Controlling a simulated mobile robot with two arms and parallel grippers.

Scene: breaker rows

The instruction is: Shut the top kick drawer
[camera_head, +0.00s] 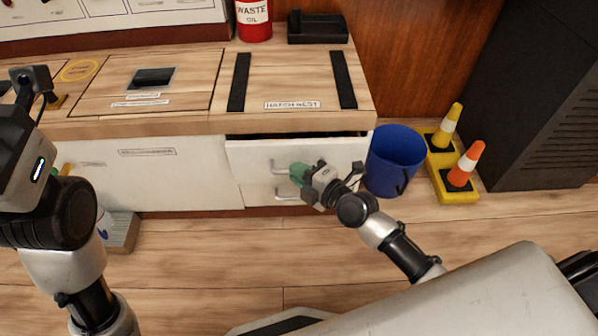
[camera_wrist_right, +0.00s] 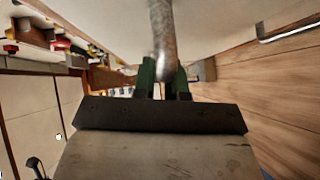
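The top kick drawer (camera_head: 250,158) is a white front under the wooden counter in the head view. It stands out a little, with a dark gap along its top edge. My right gripper (camera_head: 297,173) is at its upper bar handle (camera_head: 278,166). In the right wrist view the green fingers (camera_wrist_right: 165,80) sit close on both sides of the grey handle bar (camera_wrist_right: 161,35) and appear to be shut on it. My left arm's hand (camera_head: 20,150) is at the left edge of the head view.
A second bar handle (camera_head: 287,194) is just below. A blue bucket (camera_head: 396,160) stands close to the drawer's right side, with traffic cones (camera_head: 466,165) on a yellow base beyond. A red waste oil can (camera_head: 253,20) stands on the counter. Wooden floor in front is mostly clear.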

